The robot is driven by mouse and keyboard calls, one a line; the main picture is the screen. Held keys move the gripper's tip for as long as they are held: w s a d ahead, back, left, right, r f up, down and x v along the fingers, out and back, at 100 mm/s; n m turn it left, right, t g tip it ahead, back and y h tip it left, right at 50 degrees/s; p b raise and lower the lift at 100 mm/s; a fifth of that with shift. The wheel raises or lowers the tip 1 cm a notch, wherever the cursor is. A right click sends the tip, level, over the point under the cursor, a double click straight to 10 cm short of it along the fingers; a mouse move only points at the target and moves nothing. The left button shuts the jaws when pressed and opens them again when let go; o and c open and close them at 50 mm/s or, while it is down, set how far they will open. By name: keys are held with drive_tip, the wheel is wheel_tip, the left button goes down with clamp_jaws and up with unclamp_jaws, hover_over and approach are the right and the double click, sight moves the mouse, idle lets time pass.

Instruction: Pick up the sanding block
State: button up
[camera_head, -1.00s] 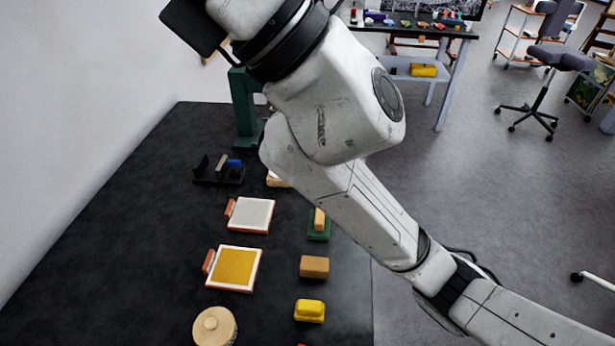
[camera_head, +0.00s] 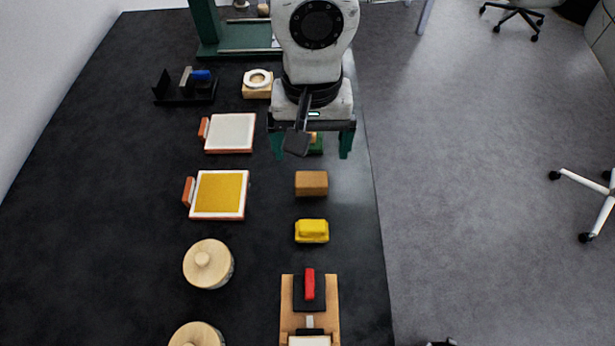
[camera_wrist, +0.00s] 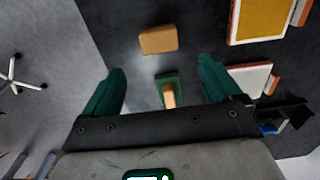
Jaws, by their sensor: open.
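A green-based block with a wooden top (camera_head: 316,143) lies on the black table, mostly hidden behind my gripper in the head view. In the wrist view the same block (camera_wrist: 168,92) shows between and beyond the fingers. A plain tan-brown block (camera_head: 311,183) lies nearer, and it also shows in the wrist view (camera_wrist: 158,39). A yellow block (camera_head: 312,231) lies nearer still. I cannot tell for certain which is the sanding block. My gripper (camera_head: 311,146) is open and empty above the green-based block, its green fingers to either side; it also shows in the wrist view (camera_wrist: 162,88).
White (camera_head: 231,132) and yellow (camera_head: 218,194) framed pads lie left. Round wooden-lidded pots (camera_head: 207,263) stand front left. A wooden board with a red-handled tool (camera_head: 309,285) lies in front. A ringed wooden block (camera_head: 257,82) and green stand (camera_head: 208,35) are behind. The table's right edge is close.

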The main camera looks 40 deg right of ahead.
sight(311, 179)
wheel_tip(311, 179, down, 4)
drive_tip(key=shift+a, duration=0.1)
drive_tip(key=shift+s+a+f+p, duration=0.1)
drive_tip(key=shift+s+f+p, duration=0.15)
drive_tip(key=shift+f, duration=1.1)
drive_tip(key=shift+s+f+p, duration=0.1)
drive_tip(key=shift+f+p, duration=0.15)
drive_tip(key=shift+f, duration=1.05)
drive_tip(key=c, duration=1)
drive_tip(key=shift+c, duration=0.2)
drive_tip(key=shift+r, duration=0.1)
